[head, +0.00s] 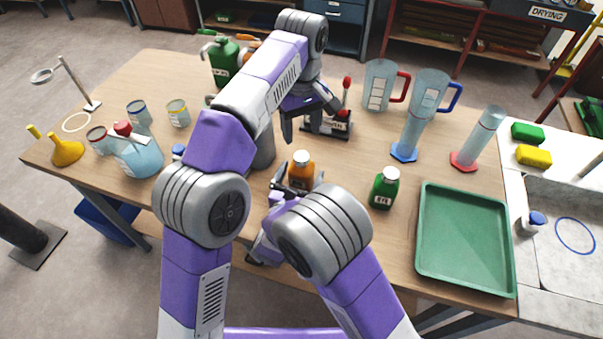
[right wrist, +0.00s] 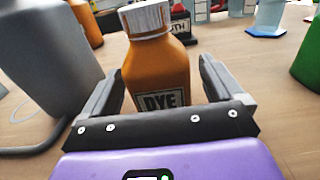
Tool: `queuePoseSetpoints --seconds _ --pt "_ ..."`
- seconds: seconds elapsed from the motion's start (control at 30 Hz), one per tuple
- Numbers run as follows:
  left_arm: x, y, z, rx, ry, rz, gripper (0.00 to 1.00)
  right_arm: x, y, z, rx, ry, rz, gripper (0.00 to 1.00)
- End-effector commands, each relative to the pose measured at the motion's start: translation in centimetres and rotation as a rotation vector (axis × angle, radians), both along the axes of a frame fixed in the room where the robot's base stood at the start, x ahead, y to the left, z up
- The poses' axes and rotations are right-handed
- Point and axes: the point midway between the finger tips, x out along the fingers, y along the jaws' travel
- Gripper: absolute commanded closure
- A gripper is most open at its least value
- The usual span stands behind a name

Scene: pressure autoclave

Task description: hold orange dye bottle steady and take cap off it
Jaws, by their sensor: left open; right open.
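The orange dye bottle (head: 301,173) stands upright on the wooden table, with its white ribbed cap (head: 302,157) on. In the right wrist view the bottle (right wrist: 157,78) shows a DYE label, and its cap (right wrist: 148,18) is at the top edge. My right gripper (head: 298,182) is open at the bottle. In the right wrist view its fingers (right wrist: 158,80) lie on either side of the bottle body, with gaps visible on both sides. My left gripper (head: 311,118) is open and empty, above and behind the bottle.
A grey vessel (head: 263,150) stands close on the left. Behind are a labelled stand with a red-topped lever (head: 346,84), jugs (head: 378,88) and a blue-footed cylinder (head: 411,135).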

Motion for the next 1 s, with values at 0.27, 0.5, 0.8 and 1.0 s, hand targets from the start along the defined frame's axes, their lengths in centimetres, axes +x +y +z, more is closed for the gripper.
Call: queuePoseSetpoints --seconds 0.27,0.5,0.8,1.0 --pt "0.0 0.0 0.0 0.000 0.000 0.000 0.41 2.4 -0.8 0.0 0.000 0.000 0.000 0.06" --pt "0.0 0.0 0.0 0.000 0.000 0.000 0.41 2.6 -0.9 0.0 -0.001 0.000 0.001 0.06" --pt "0.0 0.0 0.0 0.000 0.000 0.000 0.41 2.6 -0.9 0.0 0.000 0.000 0.000 0.46" --pt "0.0 0.0 0.0 0.000 0.000 0.000 0.41 2.6 -0.9 0.0 0.000 0.000 0.000 0.77"
